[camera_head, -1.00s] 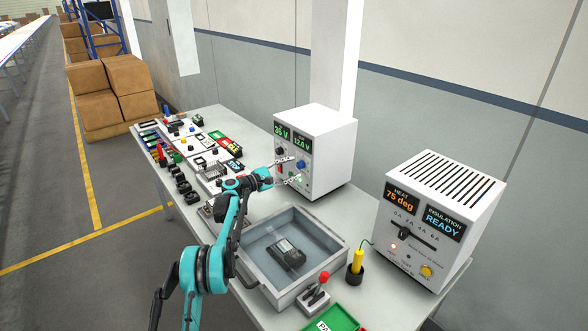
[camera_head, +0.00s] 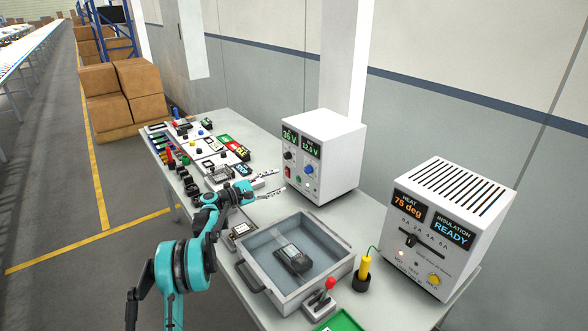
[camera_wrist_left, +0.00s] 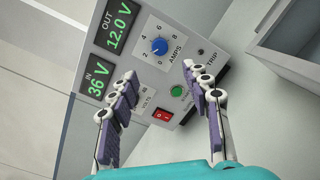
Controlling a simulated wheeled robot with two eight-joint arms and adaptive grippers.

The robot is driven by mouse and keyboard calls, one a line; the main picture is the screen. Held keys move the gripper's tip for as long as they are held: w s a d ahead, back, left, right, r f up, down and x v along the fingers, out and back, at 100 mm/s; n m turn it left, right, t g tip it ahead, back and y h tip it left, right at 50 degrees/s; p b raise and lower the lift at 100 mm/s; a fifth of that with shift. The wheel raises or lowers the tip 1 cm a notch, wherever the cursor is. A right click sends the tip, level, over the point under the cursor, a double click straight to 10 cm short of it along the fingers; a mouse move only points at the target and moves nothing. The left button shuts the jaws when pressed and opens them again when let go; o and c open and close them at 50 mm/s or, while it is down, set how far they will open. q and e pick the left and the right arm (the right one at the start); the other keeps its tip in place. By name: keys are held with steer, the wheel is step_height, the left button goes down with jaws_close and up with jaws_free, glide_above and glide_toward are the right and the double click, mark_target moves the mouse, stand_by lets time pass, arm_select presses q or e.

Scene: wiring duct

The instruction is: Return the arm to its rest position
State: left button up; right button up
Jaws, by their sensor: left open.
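My left gripper (camera_head: 269,182) is open and empty above the table, at the left of the white power supply box (camera_head: 337,150). Its teal arm comes in from the lower left of the head view. In the left wrist view, the open fingers (camera_wrist_left: 163,105) frame the power supply's front panel (camera_wrist_left: 152,77), with a blue AMPS knob, a red switch and a green button. The panel reads 36 V and 12.0 V. My right gripper is not in view.
A grey tray (camera_head: 259,277) holding a dark device (camera_head: 293,259) stands in front of the arm. A white heater box (camera_head: 455,220), a yellow-handled tool (camera_head: 363,267) in a black holder and a red-tipped lever (camera_head: 329,285) stand to the right. Several small parts crowd the table's far end.

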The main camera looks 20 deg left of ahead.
arm_select(q)
steer(key=s+d+r+m+g+y, duration=0.1)
steer(key=s+d+r+m+g, duration=0.3)
steer(key=d, duration=0.6)
steer(key=s+d+r+m+g+y, duration=0.1)
steer(key=s+d+r+m+y, duration=0.1)
steer(key=s+d, duration=0.35)
steer(key=s+d+r+m+g+y, duration=0.1)
steer(key=s+d+r+m, duration=0.15)
steer(key=s, duration=0.55)
steer(key=s+f+m+y, duration=0.3)
steer(key=s+f+m, duration=0.2)
steer(key=s, duration=1)
steer(key=s+d+f+m+g+y, duration=0.1)
steer(key=s+f+m+y, duration=0.3)
steer(key=s, duration=1.1)
steer(key=shift+s+d+f+m, duration=0.2)
steer(key=shift+d+f+m, duration=0.1)
steer(key=shift+f+m, duration=0.3)
